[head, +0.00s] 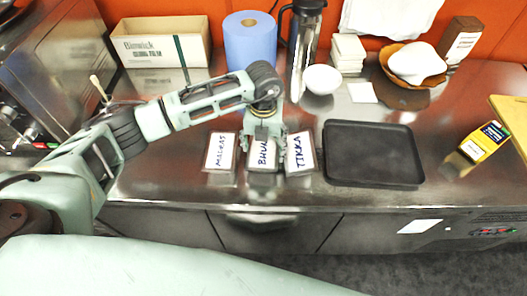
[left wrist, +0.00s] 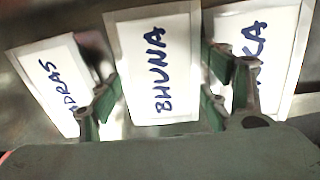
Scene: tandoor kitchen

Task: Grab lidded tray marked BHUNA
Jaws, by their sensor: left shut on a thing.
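The lidded tray marked BHUNA (head: 262,157) stands near the front of the steel counter, between two similar trays. Its white lid with blue lettering shows in the left wrist view (left wrist: 157,62). My left gripper (head: 263,145) reaches down over it, with one finger on each side. In the left wrist view, the fingers with green pads (left wrist: 165,95) are shut on the BHUNA tray. The gripper hides part of the tray in the head view. I cannot tell whether the tray is lifted. My right gripper is not in view.
The MADRAS tray (head: 220,152) is close on the left and the TIKKA tray (head: 300,152) close on the right. A black tray (head: 373,153) lies further right. Behind are a blue roll (head: 250,42), a white bowl (head: 323,79) and a cardboard box (head: 160,43).

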